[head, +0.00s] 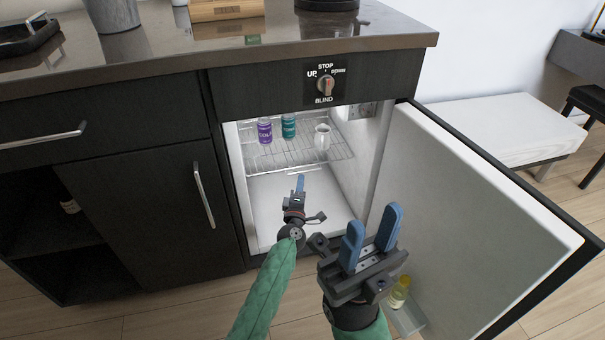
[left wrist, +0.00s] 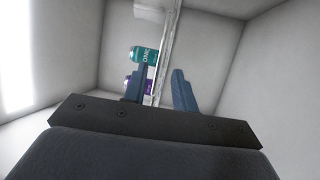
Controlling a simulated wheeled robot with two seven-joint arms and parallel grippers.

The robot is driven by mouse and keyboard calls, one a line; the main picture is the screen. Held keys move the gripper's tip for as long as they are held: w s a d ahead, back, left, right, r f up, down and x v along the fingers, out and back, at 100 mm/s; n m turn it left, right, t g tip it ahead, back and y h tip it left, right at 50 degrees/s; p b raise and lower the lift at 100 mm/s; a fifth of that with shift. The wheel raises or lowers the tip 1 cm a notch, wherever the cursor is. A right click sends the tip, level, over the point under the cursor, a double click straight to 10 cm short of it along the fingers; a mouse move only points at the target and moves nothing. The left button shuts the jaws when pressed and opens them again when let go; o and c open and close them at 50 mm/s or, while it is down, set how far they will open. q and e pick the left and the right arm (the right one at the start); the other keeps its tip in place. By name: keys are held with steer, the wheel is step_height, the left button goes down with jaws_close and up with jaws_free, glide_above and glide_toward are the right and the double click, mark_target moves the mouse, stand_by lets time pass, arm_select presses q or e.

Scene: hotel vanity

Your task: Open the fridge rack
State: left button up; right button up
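The fridge rack (head: 325,150) is a wire shelf inside the open fridge, bearing a purple can (head: 264,131), a teal can (head: 288,126) and a small white jug (head: 322,137). My left gripper (head: 300,181) is at the fridge opening, close to the rack's front edge. In the left wrist view its fingers (left wrist: 160,84) are apart. The rack (left wrist: 170,45) shows nearly edge-on in line with the gap between them; I cannot tell whether they touch it. The teal can (left wrist: 144,55) and purple can (left wrist: 133,83) show there too. My right gripper (head: 372,240) is open and empty, outside the fridge.
The fridge door (head: 465,225) stands wide open at the right, with a yellow bottle (head: 399,292) low on its inner side. The counter (head: 190,50) runs above the fridge, with a dial (head: 325,85) on the panel below it. Free floor lies in front.

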mark_target(303, 172)
arm_select(q)
steer(key=shift+b+x, duration=0.55)
steer(key=shift+x, duration=2.4)
steer(key=shift+s, duration=0.1)
steer(key=shift+c, duration=0.2)
jaws_close()
